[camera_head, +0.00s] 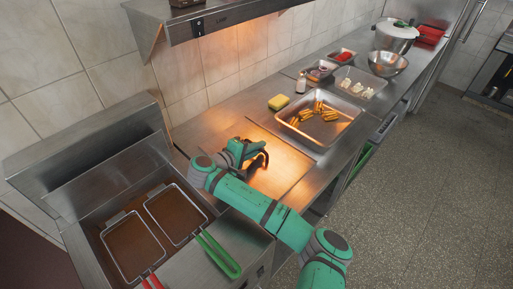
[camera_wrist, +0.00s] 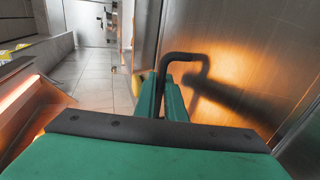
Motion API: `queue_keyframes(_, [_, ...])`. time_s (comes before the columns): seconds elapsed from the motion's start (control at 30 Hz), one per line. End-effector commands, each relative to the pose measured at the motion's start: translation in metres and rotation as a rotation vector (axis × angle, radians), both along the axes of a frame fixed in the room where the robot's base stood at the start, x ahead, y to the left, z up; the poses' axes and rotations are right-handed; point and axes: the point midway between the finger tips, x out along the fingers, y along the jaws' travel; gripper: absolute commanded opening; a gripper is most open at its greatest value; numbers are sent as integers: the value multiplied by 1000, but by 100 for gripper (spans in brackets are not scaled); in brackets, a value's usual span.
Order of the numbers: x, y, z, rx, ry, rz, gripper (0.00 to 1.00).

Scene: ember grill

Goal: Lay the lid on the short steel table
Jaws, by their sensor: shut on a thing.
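The lid (camera_head: 287,163) is a flat steel panel with a black bent handle (camera_wrist: 182,57). It lies level over the short steel table (camera_head: 212,120), between the fryer and the food counter; whether it touches the table top all over is hard to tell. My gripper (camera_head: 258,158) is at the lid's middle, shut on the black handle. In the wrist view my green fingers (camera_wrist: 163,98) close around one leg of the handle. The lid's steel face (camera_wrist: 245,60) fills the right side there, with the handle's shadow on it. My arm covers part of the lid's near side.
The fryer (camera_head: 95,215) with two baskets stands at the left. A steel food tray (camera_head: 345,108) and a yellow sponge (camera_head: 278,102) sit on the counter to the right. A steel hood shelf (camera_head: 215,22) hangs above the back. The floor at right is clear.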

Motion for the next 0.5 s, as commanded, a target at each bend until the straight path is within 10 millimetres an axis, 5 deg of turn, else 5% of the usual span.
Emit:
queue_keyframes(0.37, [0,-1,-4,1,-2,-1,0])
queue_keyframes(0.4, [0,0,-4,1,-1,0,19])
queue_keyframes(0.43, [0,0,-4,0,0,0,26])
queue_keyframes(0.5, [0,1,-4,0,0,2,28])
